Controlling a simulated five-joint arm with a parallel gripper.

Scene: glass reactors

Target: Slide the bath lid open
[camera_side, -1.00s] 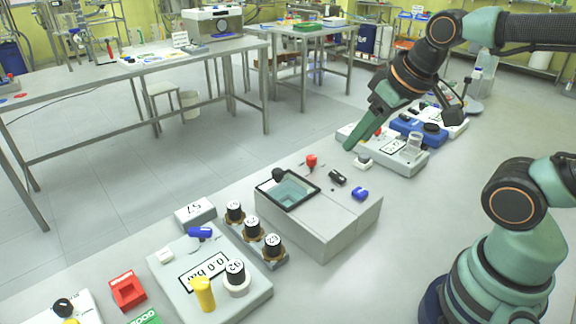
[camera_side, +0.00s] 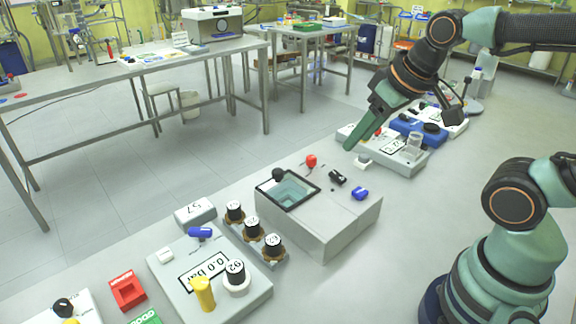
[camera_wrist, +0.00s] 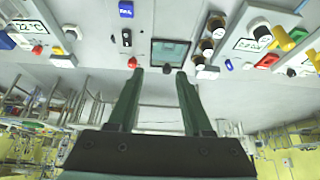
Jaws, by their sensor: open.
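The bath is a grey box (camera_side: 325,232) in the middle of the side view. On its top is a dark-framed glass lid (camera_side: 289,190) with teal showing through, and a black knob (camera_side: 278,174) at its far left edge. In the wrist view the lid (camera_wrist: 170,52) lies beyond my fingertips, with the knob (camera_wrist: 167,70) between them in the picture. My gripper (camera_side: 349,146) is in the air to the upper right of the bath, apart from it. Its two fingers are spread and empty in the wrist view (camera_wrist: 157,74).
A red knob (camera_side: 311,161), a black switch (camera_side: 338,177) and a blue knob (camera_side: 360,194) stand on the bath top beside the lid. Several black-capped bottles (camera_side: 253,228) and a pressure panel (camera_side: 250,294) lie to the left. A device panel (camera_side: 412,162) sits behind, near my gripper.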

